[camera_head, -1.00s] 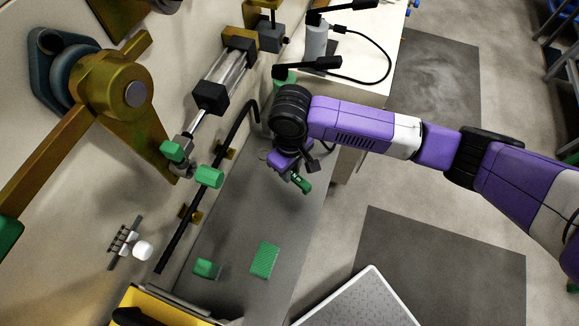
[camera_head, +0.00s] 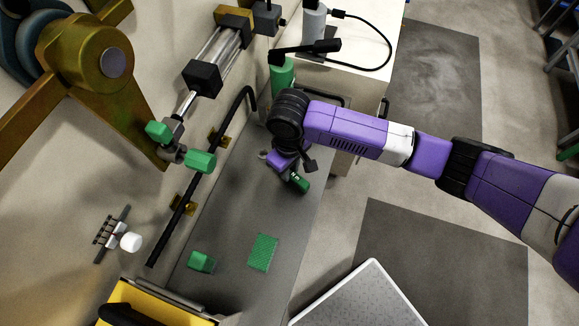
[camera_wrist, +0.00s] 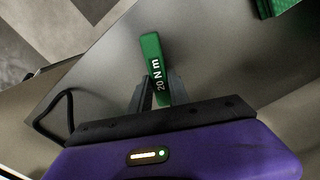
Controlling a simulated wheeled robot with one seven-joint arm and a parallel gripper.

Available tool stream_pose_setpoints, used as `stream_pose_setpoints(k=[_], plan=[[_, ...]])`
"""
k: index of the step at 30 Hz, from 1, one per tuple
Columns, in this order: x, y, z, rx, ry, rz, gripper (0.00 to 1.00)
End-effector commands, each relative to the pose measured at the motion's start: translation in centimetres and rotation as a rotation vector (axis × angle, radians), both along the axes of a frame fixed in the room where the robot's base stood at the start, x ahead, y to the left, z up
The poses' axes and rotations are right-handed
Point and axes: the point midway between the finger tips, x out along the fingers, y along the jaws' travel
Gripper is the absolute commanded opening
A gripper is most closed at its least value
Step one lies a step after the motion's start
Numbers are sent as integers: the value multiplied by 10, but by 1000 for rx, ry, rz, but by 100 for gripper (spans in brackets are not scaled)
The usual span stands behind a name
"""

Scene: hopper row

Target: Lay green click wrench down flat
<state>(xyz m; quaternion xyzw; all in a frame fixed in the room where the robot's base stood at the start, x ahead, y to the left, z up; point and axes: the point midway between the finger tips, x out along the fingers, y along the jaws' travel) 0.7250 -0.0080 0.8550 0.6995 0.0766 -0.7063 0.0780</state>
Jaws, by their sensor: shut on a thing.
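The green click wrench (camera_wrist: 151,48) shows in the wrist view as a green handle marked "20 Nm", between the two dark fingers of my gripper (camera_wrist: 160,90). My gripper is shut on it. In the head view, the handle (camera_head: 299,183) sticks out to the lower right of my purple gripper (camera_head: 288,170), above the grey bench top. The wrench's other end is hidden by my gripper and wrist. I cannot tell whether the wrench touches the surface.
A green textured pad (camera_head: 263,252) and a green block (camera_head: 201,262) lie on the grey bench top (camera_head: 235,218), with clear surface between them and my gripper. A black pipe (camera_head: 181,215) runs along the left. A yellow bin (camera_head: 150,306) stands at the lower left.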

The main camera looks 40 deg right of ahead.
Motion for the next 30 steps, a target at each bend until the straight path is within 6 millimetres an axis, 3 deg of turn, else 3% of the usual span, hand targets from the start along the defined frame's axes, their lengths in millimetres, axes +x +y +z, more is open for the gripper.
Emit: stream_pose_setpoints(k=[27,28,30], plan=[[0,0,-11,1,0,0,0],[0,0,-11,1,0,0,28],[0,0,-11,1,0,0,42]])
